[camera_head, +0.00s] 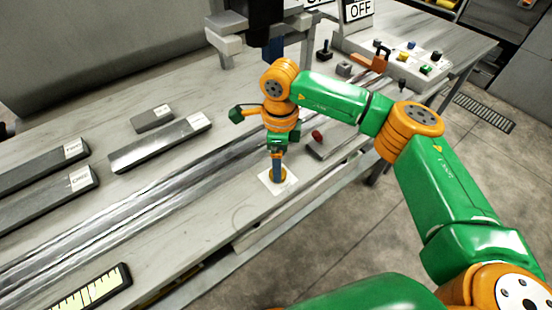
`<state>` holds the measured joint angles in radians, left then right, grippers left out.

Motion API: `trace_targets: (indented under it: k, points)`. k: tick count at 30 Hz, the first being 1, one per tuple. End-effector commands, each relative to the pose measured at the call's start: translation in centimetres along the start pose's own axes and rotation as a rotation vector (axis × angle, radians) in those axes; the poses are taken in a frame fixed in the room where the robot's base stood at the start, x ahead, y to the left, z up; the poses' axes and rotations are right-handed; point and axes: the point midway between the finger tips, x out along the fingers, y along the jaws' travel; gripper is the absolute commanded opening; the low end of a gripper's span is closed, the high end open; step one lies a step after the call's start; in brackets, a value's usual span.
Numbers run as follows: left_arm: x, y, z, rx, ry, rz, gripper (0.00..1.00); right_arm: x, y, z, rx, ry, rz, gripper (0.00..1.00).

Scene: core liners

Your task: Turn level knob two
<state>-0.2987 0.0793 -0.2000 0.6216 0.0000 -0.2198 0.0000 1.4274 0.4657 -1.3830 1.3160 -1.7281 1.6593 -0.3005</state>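A small yellow-orange round knob (279,178) sits on a white square plate (267,187) near the bench's front edge. My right gripper (278,173) points straight down at this knob from above, with its fingertips at the knob's top and partly covering it. Whether the fingers are shut on the knob or only over it is too small to tell. No number can be read on the plate, so I cannot tell whether this is knob two. My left gripper is not in view.
A red-topped control (317,136) on a dark block stands just right of the knob. A control panel (400,62) with coloured buttons and an OFF sign (360,9) are farther back. Labelled grey bars (160,145) lie left, and a yellow scale (92,290) lies at front left.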

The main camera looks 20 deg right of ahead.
Motion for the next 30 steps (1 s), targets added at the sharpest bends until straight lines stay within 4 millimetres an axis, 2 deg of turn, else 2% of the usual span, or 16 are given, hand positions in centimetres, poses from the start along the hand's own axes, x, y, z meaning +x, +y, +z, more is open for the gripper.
trace_targets:
  k: [3,6,14,23,24,27,30]
  points:
    - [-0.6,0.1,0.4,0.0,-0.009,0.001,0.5,2.0,0.1,0.0,0.0,0.001,0.003,0.83]
    - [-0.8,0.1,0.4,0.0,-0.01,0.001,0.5,3.2,0.1,0.1,-0.001,-0.002,0.002,0.83]
    - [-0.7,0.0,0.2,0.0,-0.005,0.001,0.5,3.7,0.1,0.1,-0.002,-0.003,0.0,0.83]
    - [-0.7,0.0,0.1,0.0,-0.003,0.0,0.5,3.7,0.1,0.1,-0.002,-0.003,0.001,0.05]
    - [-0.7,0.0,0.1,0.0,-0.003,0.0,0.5,3.7,0.1,0.1,-0.002,-0.003,0.001,0.0]
    - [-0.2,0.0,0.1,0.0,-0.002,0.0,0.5,3.9,0.1,0.1,0.043,-0.004,0.001,0.0]
    - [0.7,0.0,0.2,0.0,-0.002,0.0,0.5,4.1,0.1,0.1,0.193,-0.004,0.001,0.0]
